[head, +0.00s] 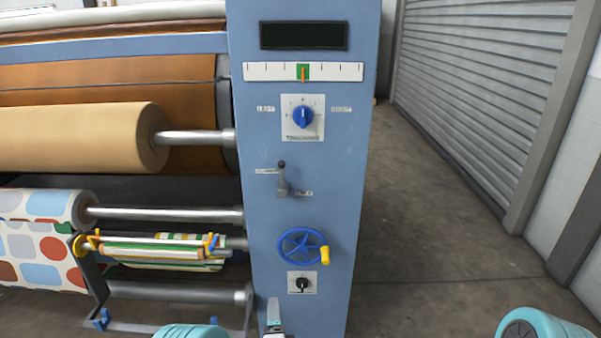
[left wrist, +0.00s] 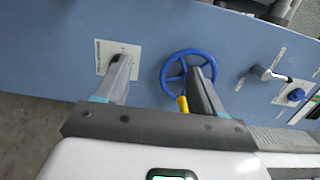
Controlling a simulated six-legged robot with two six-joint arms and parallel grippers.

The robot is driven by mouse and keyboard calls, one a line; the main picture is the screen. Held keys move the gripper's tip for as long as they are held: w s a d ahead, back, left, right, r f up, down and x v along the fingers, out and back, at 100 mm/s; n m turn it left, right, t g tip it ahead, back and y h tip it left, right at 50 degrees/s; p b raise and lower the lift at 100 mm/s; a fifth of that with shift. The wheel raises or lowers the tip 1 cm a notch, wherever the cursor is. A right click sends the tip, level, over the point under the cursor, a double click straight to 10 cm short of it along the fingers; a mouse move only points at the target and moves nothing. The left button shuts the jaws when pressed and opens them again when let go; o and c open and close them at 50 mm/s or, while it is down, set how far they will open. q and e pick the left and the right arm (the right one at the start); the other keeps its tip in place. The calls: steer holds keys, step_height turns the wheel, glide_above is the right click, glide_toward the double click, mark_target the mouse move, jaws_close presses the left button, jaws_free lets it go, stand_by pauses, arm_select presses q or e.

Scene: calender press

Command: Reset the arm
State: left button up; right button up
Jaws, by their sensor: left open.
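My left gripper (head: 273,316) is low in the head view, in front of the blue control column (head: 335,190), below the small black knob (head: 302,285). In the left wrist view its two fingers (left wrist: 162,78) are spread, with nothing between them that they hold. The blue handwheel (left wrist: 182,68) with its yellow handle shows behind the right-hand finger; it also shows in the head view (head: 302,246). The black knob's white plate (left wrist: 104,60) is partly hidden by the left-hand finger. My right gripper is not in view.
The column also carries a lever (head: 283,182), a blue pointer knob (head: 303,117), a scale with a green mark (head: 303,72) and a dark display (head: 303,36). Rollers with an orange roll (head: 90,138) and patterned fabric (head: 40,215) lie left. Open floor (head: 430,230) lies right.

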arm_select(q)
steer(key=s+a+r+n+g+p, duration=0.1)
steer(key=s+a+r+g+p, duration=0.1)
steer(key=a+r+p, duration=0.8)
steer(key=s+a+r+n+g+h+p, duration=0.1)
steer(key=s+r+n+g+p, duration=0.35)
steer(key=s+p, duration=0.4)
steer(key=s+d+n+g+h+p, duration=0.2)
steer(key=s+n+g, duration=0.3)
steer(key=s, duration=0.6)
steer(key=s+d+n+g+h+p, duration=0.2)
steer(key=s+n+g, duration=0.4)
steer(key=s, duration=0.5)
steer(key=shift+s+d+f+n+h+p, duration=0.25)
steer(key=shift+s+d+n+h+p, duration=0.15)
steer(key=shift+d+n+p, duration=0.65)
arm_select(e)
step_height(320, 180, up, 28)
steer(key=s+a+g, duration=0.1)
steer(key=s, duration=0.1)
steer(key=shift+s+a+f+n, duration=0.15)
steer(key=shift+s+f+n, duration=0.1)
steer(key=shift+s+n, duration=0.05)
